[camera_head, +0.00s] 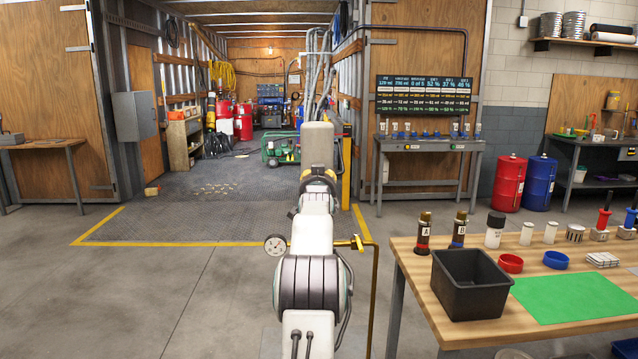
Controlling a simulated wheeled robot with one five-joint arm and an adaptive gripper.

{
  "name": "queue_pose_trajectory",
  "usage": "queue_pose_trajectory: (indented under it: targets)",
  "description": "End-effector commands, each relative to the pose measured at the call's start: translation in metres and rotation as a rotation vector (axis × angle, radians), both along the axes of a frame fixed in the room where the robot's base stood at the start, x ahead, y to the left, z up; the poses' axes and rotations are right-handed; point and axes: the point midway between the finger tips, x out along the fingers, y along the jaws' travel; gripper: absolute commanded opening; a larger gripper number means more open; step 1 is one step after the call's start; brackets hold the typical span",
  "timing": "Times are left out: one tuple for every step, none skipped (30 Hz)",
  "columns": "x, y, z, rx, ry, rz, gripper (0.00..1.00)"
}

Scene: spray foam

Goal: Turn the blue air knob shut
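No blue air knob can be made out for certain. A blue-handled piece (631,218) stands at the right edge of the wooden workbench (415,262), partly cut off by the frame, next to a red-handled piece (604,218). I cannot tell whether the blue one is the air knob. My white and grey arm rises up the middle of the view, pointing away from me. My gripper cannot be made out; the arm's far end hides it or it is out of sight.
A black bin (470,290), a green mat (575,298) and bottles (424,233) are on the workbench. A pressure gauge (275,245) and a yellow valve handle (357,243) on a pipe flank my arm. A green machine (281,148) stands in the trailer.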

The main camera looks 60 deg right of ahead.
Motion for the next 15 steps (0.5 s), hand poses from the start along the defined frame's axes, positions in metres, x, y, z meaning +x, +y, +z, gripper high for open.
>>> queue_pose_trajectory:
  targets:
    - [0.0007, 0.0011, 0.0075, -0.014, -0.009, 0.002, 0.01]
    - [0.0008, 0.0012, 0.0077, -0.013, -0.01, 0.002, 0.01]
    - [0.0008, 0.0012, 0.0077, -0.014, -0.009, 0.002, 0.01]
    - [0.0008, 0.0012, 0.0079, -0.014, -0.009, 0.001, 0.01]
    - [0.0008, 0.0013, 0.008, -0.014, -0.009, 0.001, 0.01]
    - [0.0008, 0.0013, 0.008, -0.014, -0.009, 0.001, 0.01]
    - [0.0008, 0.0013, 0.0082, -0.015, -0.009, 0.002, 0.01]
    - [0.0008, 0.0013, 0.0082, -0.015, -0.009, 0.002, 0.01]
    - [0.0009, 0.0013, 0.0083, -0.015, -0.009, 0.002, 0.01]
    - [0.0009, 0.0013, 0.0083, -0.015, -0.009, 0.002, 0.36]
    - [0.0009, 0.0013, 0.0083, -0.015, -0.009, 0.002, 0.39]
    - [0.0009, 0.0013, 0.008, -0.015, -0.008, 0.001, 0.42]
    - [0.0008, 0.0013, 0.0076, -0.014, -0.008, 0.002, 0.45]
    - [0.0009, 0.0013, 0.0071, -0.013, -0.007, 0.002, 0.48]
    - [0.0009, 0.0012, 0.0064, -0.012, -0.007, 0.001, 0.51]
